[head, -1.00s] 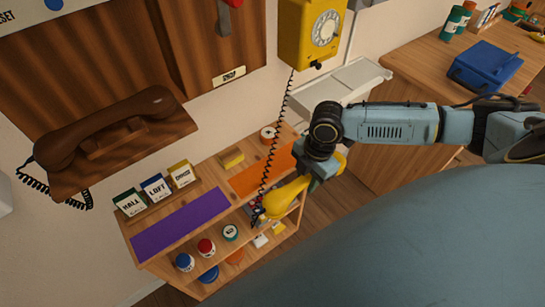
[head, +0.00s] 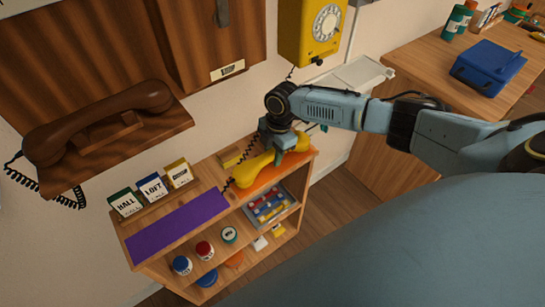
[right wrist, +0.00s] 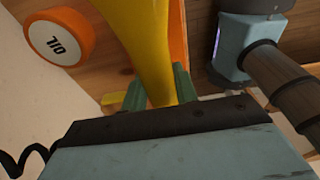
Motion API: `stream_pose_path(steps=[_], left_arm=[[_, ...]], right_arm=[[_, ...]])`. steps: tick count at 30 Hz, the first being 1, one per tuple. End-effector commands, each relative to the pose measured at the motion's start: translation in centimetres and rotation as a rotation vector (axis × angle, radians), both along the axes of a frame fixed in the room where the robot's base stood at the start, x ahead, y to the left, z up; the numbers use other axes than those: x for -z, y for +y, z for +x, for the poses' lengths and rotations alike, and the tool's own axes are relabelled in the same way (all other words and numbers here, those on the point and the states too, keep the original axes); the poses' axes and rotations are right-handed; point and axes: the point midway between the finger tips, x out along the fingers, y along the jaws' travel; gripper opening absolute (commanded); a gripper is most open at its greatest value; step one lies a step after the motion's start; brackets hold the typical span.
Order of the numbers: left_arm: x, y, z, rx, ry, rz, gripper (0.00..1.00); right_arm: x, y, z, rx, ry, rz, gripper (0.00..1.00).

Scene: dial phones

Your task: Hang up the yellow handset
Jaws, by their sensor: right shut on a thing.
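The yellow handset (head: 256,172) is in my right gripper (head: 281,152), held above the orange mat on top of the wooden shelf. It is tilted, with one end toward the lower left. In the right wrist view the handset (right wrist: 150,40) runs up between the two greenish fingers of the gripper (right wrist: 158,92). The yellow wall phone (head: 310,35) with its white dial is on the wall above and to the right of the handset. Part of the dark coiled cord is hidden behind my arm. My left gripper does not show.
A brown handset (head: 98,118) lies on a wooden wall ledge at left. Label cards (head: 152,188) and a purple mat (head: 178,225) are on the shelf top. A tray of small items (head: 268,208) sits below. A blue box (head: 488,68) stands on the right desk.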

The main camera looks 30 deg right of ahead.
Motion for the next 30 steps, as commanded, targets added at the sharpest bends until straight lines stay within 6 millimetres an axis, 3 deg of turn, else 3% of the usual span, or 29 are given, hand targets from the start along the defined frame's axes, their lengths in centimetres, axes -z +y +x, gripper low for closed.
stream_pose_path(steps=[2, 17, 18, 22, 30], left_arm=[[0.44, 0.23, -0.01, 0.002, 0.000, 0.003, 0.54], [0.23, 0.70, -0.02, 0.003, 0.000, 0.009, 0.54], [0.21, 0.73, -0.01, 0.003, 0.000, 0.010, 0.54], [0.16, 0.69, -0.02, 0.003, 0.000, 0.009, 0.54], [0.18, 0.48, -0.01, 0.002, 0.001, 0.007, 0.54]], right_arm=[[1.50, 0.08, -0.06, 0.001, 0.002, 0.000, 0.00], [1.94, 0.05, 0.35, 0.001, 0.000, 0.001, 0.00], [1.98, 0.04, 0.31, 0.001, 0.001, 0.000, 0.31], [1.90, 0.04, 0.31, 0.001, 0.001, 0.000, 0.48], [1.88, 0.04, 0.33, 0.001, 0.001, 0.000, 0.51]])
